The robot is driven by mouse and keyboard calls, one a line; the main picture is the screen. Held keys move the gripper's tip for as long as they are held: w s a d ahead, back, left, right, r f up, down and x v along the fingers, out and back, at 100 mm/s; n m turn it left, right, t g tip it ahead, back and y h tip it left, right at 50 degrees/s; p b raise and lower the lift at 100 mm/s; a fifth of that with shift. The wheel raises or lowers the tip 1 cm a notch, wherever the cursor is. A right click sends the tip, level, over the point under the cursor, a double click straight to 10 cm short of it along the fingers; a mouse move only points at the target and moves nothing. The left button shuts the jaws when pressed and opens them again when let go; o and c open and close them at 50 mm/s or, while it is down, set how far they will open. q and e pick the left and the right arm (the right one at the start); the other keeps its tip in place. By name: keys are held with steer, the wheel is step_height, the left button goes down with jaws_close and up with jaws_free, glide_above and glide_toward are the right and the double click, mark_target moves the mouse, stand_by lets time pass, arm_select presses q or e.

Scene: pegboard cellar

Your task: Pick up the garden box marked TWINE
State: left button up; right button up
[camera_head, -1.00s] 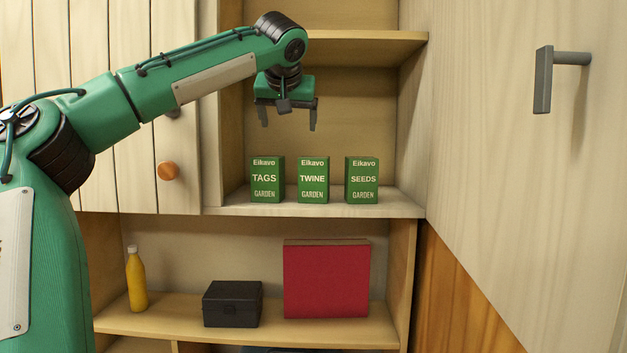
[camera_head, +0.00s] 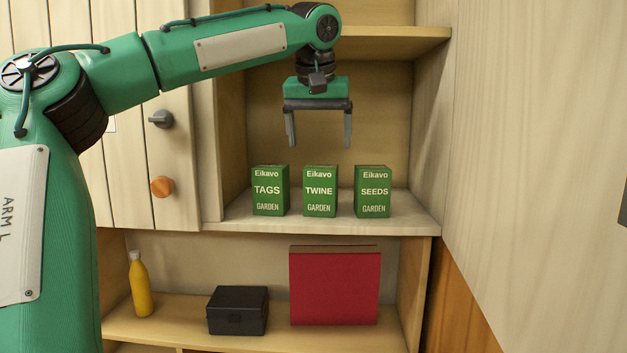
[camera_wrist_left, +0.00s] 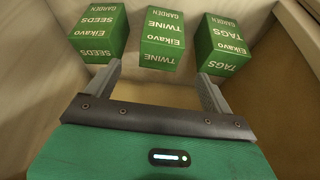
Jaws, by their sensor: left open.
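The green garden box marked TWINE (camera_head: 320,192) stands upright on the shelf, in the middle of a row of three. The box marked TAGS (camera_head: 270,191) is to its left and the box marked SEEDS (camera_head: 373,192) to its right, with gaps between them. My left gripper (camera_head: 320,143) is open and empty, pointing down above the TWINE box. In the left wrist view, the TWINE box (camera_wrist_left: 162,42) lies ahead of and between the open fingers (camera_wrist_left: 162,78), with SEEDS (camera_wrist_left: 99,30) at left and TAGS (camera_wrist_left: 224,44) at right. My right gripper is not in view.
The boxes' shelf (camera_head: 235,220) has side walls and an upper shelf (camera_head: 385,44) above. Below are a yellow bottle (camera_head: 140,287), a black case (camera_head: 238,311) and a red box (camera_head: 335,287). Cabinet doors flank the opening.

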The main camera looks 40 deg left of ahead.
mark_target(321, 167)
arm_select(q)
steer(key=p+x, duration=0.2)
steer(key=x, duration=0.3)
steer(key=shift+s+a+f, duration=0.1)
steer(key=shift+f, duration=0.4)
steer(key=shift+w+a+f+p, duration=0.15)
steer(key=shift+w+f+p, duration=0.2)
steer(key=shift+f+p, duration=0.1)
steer(key=p+x, duration=0.2)
steer(key=x, duration=0.1)
steer(key=shift+w+a+f+p, duration=0.1)
steer(key=shift+f+p, duration=0.2)
steer(key=shift+f, duration=0.05)
steer(key=shift+w+a+f, duration=0.1)
steer(key=shift+w+f, duration=0.05)
steer(key=shift+f, duration=0.35)
steer(key=shift+r, duration=0.1)
steer(key=c, duration=1.1)
steer(key=shift+c, duration=0.2)
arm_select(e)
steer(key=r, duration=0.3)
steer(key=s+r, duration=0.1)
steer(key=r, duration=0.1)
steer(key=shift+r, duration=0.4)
arm_select(q)
steer(key=shift+a, duration=0.1)
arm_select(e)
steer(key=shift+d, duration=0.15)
